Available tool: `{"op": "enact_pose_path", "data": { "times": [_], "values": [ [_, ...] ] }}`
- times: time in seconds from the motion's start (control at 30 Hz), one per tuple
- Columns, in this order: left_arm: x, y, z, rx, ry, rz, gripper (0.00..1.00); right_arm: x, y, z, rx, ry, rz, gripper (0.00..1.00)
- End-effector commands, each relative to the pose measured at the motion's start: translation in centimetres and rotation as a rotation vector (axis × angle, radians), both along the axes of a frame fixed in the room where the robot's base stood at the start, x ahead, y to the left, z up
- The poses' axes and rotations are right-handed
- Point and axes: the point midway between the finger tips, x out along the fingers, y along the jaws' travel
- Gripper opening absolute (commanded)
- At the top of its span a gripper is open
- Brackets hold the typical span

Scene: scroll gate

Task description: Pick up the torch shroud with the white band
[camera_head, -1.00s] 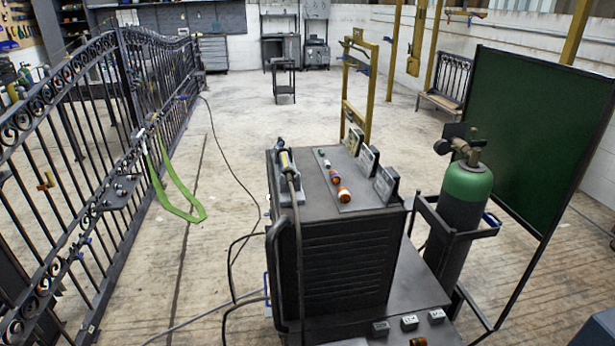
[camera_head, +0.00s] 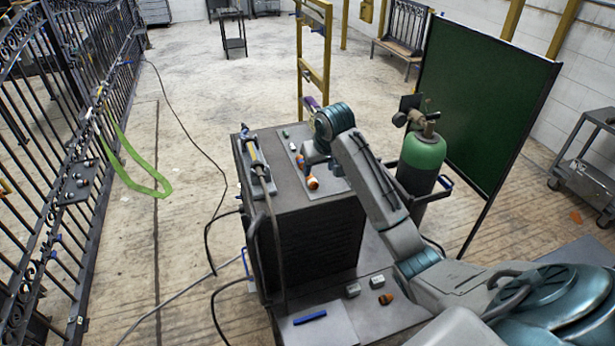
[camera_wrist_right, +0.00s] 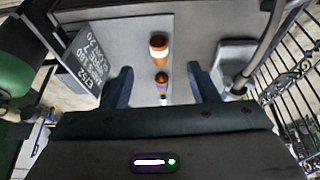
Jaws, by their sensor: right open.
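Several small torch parts lie on a grey plate (camera_head: 335,184) on top of the welding machine. A smaller orange part with a dark end (camera_wrist_right: 162,80) lies between my fingers in that view, with a whitish piece (camera_wrist_right: 164,99) nearer the palm. My right gripper (camera_wrist_right: 160,85) is open and empty, pointing down over the plate, apart from the parts. My left gripper is out of view.
A torch in its holder (camera_head: 253,150) lies left of the plate. A sign card (camera_wrist_right: 83,65) stands beside the plate. A green gas cylinder (camera_head: 420,160) stands at right. The lower shelf holds two grey blocks, an orange part (camera_head: 386,298) and a blue bar (camera_head: 310,317).

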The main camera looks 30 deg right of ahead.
Motion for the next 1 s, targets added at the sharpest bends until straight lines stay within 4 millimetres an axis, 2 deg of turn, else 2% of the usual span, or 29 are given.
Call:
{"op": "enact_pose_path", "data": {
  "times": [0.03,0.13,0.4,0.57,0.8,1.0],
  "values": [
    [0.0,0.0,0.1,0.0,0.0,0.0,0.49,0.3,-0.3,0.6,0.002,0.0,-0.006,0.54],
    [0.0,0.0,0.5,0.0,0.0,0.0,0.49,0.7,-0.5,0.4,0.006,0.001,-0.009,0.54],
    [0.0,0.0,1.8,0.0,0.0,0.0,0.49,2.3,-0.8,-3.3,0.006,0.001,-0.009,0.54],
    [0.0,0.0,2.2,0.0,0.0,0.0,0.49,2.7,-0.8,-4.3,0.005,-0.001,-0.01,0.54],
    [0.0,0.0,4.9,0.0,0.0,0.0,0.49,3.8,-1.0,-6.8,0.006,0.003,-0.01,0.54],
    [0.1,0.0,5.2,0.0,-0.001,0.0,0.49,4.5,-1.2,-8.8,0.005,-0.001,-0.009,0.54]
  ]
}}
